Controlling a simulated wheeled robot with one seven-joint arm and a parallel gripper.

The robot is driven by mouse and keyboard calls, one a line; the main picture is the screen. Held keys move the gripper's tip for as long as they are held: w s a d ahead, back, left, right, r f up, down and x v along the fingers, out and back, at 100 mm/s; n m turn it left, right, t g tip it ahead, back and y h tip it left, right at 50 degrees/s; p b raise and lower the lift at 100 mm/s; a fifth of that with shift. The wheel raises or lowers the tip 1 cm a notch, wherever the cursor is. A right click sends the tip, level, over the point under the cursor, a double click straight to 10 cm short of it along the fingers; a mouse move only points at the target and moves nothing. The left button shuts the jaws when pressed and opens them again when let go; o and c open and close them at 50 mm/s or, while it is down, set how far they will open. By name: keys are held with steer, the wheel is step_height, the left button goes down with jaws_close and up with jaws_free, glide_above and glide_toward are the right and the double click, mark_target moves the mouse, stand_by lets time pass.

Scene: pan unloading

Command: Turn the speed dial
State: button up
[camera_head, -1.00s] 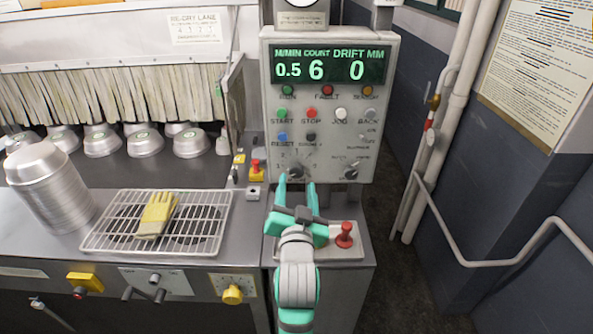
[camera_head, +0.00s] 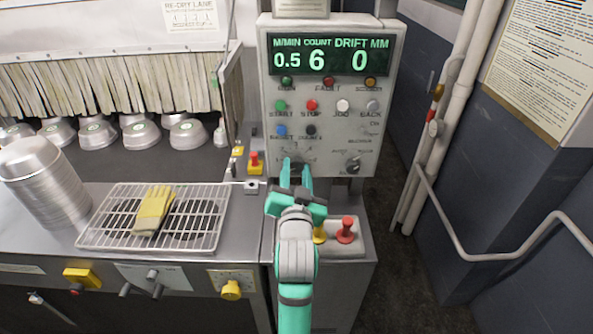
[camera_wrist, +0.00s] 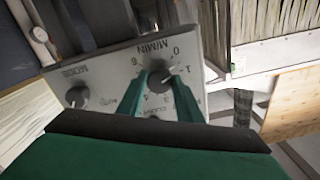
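The speed dial (camera_wrist: 159,81) is a dark round knob on the grey control panel, with M/MIN and a numbered scale around it. In the wrist view it sits between my two green fingertips. My gripper (camera_head: 297,165) is at the panel's lower left, one finger on each side of the dial; the fingers look closed against its sides (camera_wrist: 159,76). In the head view my fingers cover most of the dial. The display (camera_head: 328,56) above reads 0.5 M/MIN, count 6 and drift 0.
A second knob (camera_head: 353,165) lies to the right on the panel; rows of coloured buttons (camera_head: 311,105) are above. A red mushroom button (camera_head: 345,230) and a yellow one (camera_head: 319,233) stand below. A wire rack (camera_head: 205,215) with a yellow glove (camera_head: 154,210) and stacked pans (camera_head: 45,180) are left.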

steer(key=n, duration=0.4)
steer(key=shift+n, duration=0.3)
steer(key=o, duration=1)
steer(key=shift+s, duration=0.1)
